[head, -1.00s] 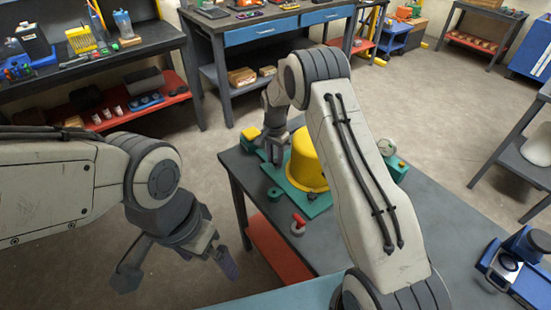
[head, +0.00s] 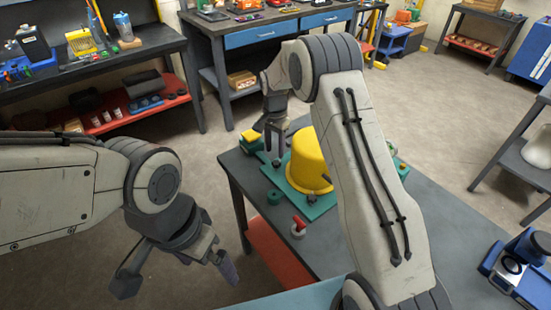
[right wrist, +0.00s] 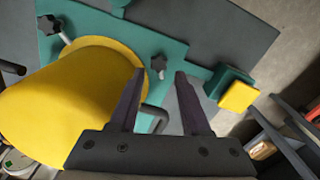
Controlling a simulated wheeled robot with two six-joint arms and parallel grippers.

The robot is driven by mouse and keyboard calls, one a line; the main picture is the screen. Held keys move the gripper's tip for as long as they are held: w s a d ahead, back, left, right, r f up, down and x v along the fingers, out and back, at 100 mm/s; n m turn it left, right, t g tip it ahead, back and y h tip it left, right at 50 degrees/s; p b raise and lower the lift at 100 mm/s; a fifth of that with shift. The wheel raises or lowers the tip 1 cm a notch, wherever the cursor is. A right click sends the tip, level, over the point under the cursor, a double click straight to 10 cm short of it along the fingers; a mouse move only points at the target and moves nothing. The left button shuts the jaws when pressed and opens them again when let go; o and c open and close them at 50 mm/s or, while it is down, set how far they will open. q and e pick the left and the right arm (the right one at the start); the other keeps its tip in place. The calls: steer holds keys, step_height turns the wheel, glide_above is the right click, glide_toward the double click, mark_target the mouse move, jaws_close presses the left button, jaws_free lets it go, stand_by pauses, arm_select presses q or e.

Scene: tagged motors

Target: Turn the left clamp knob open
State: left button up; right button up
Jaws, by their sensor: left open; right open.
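A yellow motor (head: 308,165) sits on a green fixture plate (head: 318,206) on the table; it fills the left of the right wrist view (right wrist: 65,105). A dark star-shaped clamp knob (right wrist: 158,65) stands beside the motor, framed between my right fingertips in the right wrist view. A second dark knob (right wrist: 47,24) is at that view's upper left. My right gripper (head: 275,150) points down over the plate's left side, open and empty, with the knob beyond its fingertips; I cannot tell the exact gap. My left gripper (head: 180,272) is open and empty, left of the table.
A green block with a yellow top (right wrist: 236,92) is close to the right fingers. A red-handled part (head: 298,227) stands on the table's near left. A blue device (head: 518,265) is at the right. My right forearm hides part of the fixture.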

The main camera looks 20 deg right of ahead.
mark_target(275, 163)
step_height(275, 163, up, 5)
stand_by(0.4)
